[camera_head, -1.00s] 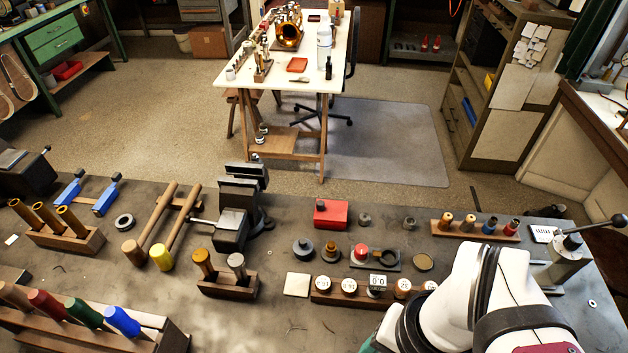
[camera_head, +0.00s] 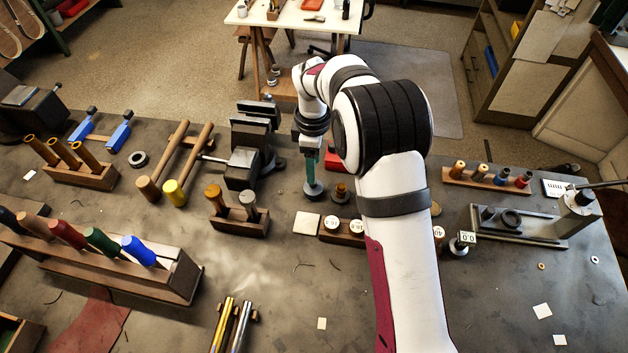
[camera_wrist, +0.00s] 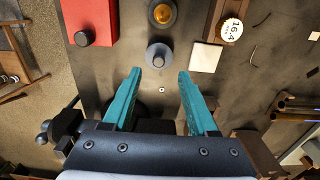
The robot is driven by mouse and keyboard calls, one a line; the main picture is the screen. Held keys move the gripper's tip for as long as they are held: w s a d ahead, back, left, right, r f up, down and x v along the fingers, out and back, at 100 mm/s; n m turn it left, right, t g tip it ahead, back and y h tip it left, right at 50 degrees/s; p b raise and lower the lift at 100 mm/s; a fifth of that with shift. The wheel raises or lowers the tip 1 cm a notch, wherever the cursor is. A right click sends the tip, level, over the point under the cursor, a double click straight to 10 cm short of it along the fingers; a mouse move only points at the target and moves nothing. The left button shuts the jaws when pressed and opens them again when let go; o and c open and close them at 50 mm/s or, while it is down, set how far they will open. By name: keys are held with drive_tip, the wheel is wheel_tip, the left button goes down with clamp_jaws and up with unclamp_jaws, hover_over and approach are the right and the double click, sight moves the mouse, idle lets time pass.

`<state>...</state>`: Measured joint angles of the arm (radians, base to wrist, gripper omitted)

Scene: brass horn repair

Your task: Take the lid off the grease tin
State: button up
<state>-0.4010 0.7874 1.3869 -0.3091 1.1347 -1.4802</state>
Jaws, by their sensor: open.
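A dark grey round tin with a knobbed lid, which looks like the grease tin (camera_head: 314,191), stands upright on the bench. In the wrist view the tin (camera_wrist: 158,50) lies just beyond my fingertips, centred between them, with its lid on. My gripper (camera_head: 313,178) points down over it with teal fingers. In the wrist view my gripper (camera_wrist: 159,72) is open and empty, with a clear gap around the knob. I cannot tell the exact height of the fingertips above the knob.
An amber-topped pot (camera_wrist: 162,13) stands close to the tin. A red box (camera_wrist: 93,20) is at the upper left of the wrist view. A pale square pad (camera_wrist: 206,57) lies to the right. The vise (camera_head: 250,150) stands left of my gripper. My arm hides part of the bench.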

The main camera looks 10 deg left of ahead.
wheel_tip(320, 180, down, 6)
drive_tip(key=shift+w+r, duration=0.1)
clamp_jaws()
